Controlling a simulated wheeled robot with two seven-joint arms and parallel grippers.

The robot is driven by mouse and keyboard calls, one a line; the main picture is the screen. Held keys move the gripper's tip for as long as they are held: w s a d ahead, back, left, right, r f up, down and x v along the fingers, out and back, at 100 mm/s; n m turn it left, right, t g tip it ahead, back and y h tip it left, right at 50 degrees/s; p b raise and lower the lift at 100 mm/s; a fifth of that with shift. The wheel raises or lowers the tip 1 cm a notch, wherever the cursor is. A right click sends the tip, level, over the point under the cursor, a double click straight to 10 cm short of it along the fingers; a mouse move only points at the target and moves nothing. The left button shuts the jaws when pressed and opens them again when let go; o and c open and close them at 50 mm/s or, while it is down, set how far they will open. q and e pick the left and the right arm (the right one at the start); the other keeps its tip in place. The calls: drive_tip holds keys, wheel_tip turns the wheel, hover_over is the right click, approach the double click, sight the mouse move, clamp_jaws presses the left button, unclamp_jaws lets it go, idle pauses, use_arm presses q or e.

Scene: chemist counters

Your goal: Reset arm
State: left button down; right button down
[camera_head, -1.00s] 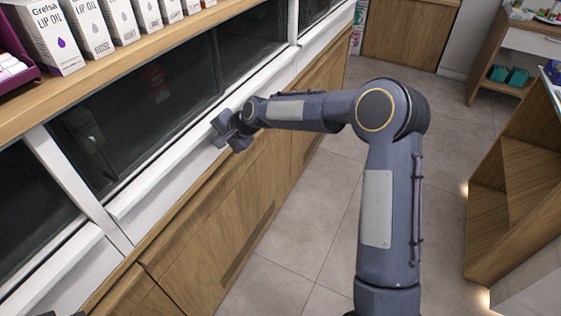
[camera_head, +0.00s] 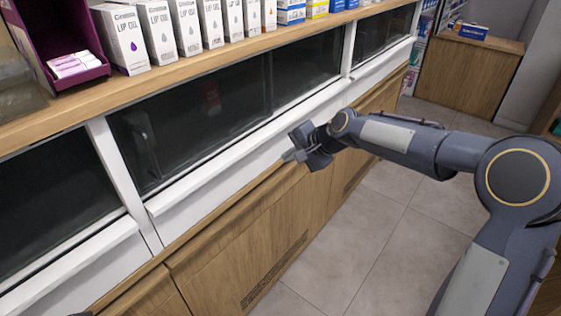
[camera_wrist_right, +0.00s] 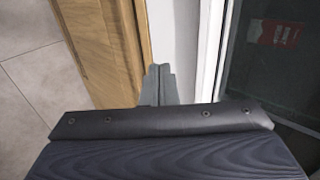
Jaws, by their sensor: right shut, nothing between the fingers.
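My right gripper (camera_head: 291,157) is in front of the white ledge of the counter in the head view, at the end of my right arm, which comes in from the right. Its fingers are together with nothing between them. In the right wrist view the closed grey fingertips (camera_wrist_right: 160,84) show against the white frame, beside a wooden edge. I cannot tell whether they touch the counter. My left gripper does not show clearly in the head view; only a small dark piece is at the bottom left edge.
A wooden counter (camera_head: 235,246) with dark glass panels (camera_head: 200,118) runs along the left. Its shelf holds lip oil boxes (camera_head: 122,40) and a purple holder (camera_head: 78,79). Free tiled floor (camera_head: 375,235) lies right of it. A wooden cabinet (camera_head: 466,77) stands at the back.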

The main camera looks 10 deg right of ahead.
drive_tip(key=s+d+r+n+h, duration=0.1)
drive_tip(key=s+d+r, duration=0.1)
drive_tip(key=s, duration=0.4)
drive_tip(key=s+d+r+n, duration=0.1)
drive_tip(key=s+d+n, duration=0.1)
drive_tip(key=s, duration=0.3)
drive_tip(key=s+d+f+n, duration=0.1)
drive_tip(key=s+f+n, duration=0.1)
drive_tip(key=s, duration=1)
drive_tip(key=s+d+f+n+g+h, duration=0.1)
drive_tip(key=s+f+n, duration=0.2)
drive_tip(key=s, duration=1)
drive_tip(key=shift+d+f, duration=0.15)
drive_tip(key=shift+f, duration=0.5)
drive_tip(key=shift+s, duration=0.1)
